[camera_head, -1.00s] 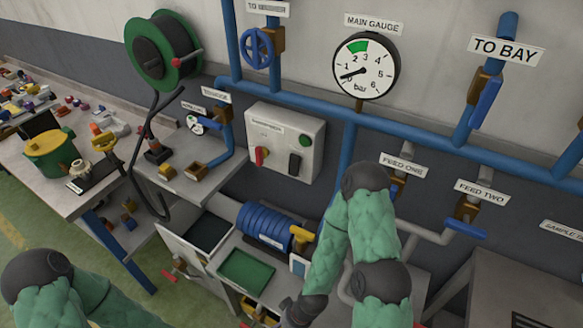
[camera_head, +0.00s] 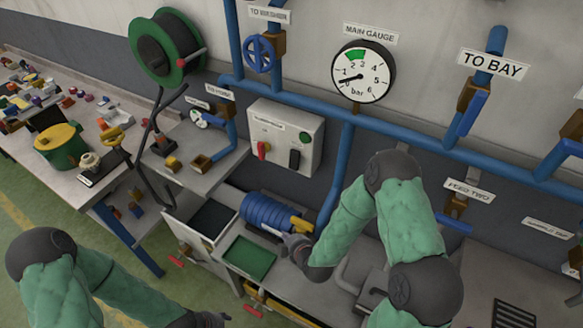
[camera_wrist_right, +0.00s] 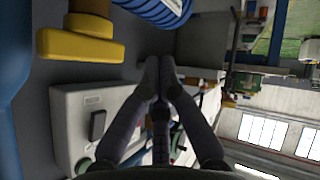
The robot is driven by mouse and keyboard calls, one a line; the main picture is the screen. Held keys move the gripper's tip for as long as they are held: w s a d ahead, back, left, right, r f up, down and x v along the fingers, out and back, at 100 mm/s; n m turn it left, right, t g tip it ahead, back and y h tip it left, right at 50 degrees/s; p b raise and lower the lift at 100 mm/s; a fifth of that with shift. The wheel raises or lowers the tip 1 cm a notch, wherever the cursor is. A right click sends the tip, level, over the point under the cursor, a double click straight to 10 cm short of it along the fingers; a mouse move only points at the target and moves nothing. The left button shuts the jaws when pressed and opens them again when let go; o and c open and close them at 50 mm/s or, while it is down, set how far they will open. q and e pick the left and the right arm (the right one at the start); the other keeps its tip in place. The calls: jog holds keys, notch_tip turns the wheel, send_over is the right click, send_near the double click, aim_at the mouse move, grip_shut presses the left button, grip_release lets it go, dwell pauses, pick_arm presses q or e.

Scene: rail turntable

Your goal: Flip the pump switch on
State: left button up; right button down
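A pale control box (camera_head: 278,122) hangs on the wall in the head view. It carries a red rotary handle (camera_head: 263,149), a black switch (camera_head: 294,158) and a green round button or lamp (camera_head: 305,138); its label is too small to read. The box (camera_wrist_right: 72,105) and black switch (camera_wrist_right: 98,125) also show in the wrist view. My right gripper (camera_head: 294,240) is below the box, by the blue ribbed motor, touching nothing I can make out. In the wrist view its fingers (camera_wrist_right: 159,62) meet at the tips, empty. My left gripper (camera_head: 218,320) is low at the bottom edge, its fingers unclear.
A blue ribbed motor (camera_head: 264,211) with a yellow part (camera_head: 301,225) lies beside my right gripper. A blue pipe (camera_head: 337,175) drops right of the box. A green tray (camera_head: 249,257) and a shelf (camera_head: 205,175) lie to the left. The wall before the box is clear.

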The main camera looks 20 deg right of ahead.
jog(key=w+d+r+n+t+h+p, duration=0.1)
jog(key=d+r+n+t, duration=0.1)
jog(key=r, duration=0.5)
jog(key=w+d+r+n+t+h+p, duration=0.1)
jog(key=w+r+n+t+p, duration=0.1)
jog(key=r, duration=0.5)
jog(key=shift+w+d+r+n+t+h, duration=0.15)
jog(key=shift+d+r+n+t+h, duration=0.2)
jog(key=shift+n+t, duration=0.65)
jog(key=shift+f, duration=0.1)
send_near(294, 160)
jog(key=w+a+f, duration=0.3)
jog(key=w+a, duration=0.1)
jog(key=shift+w+d+f+p, duration=0.2)
jog(key=shift+w+d+p, duration=0.1)
jog(key=shift+w+d, duration=1)
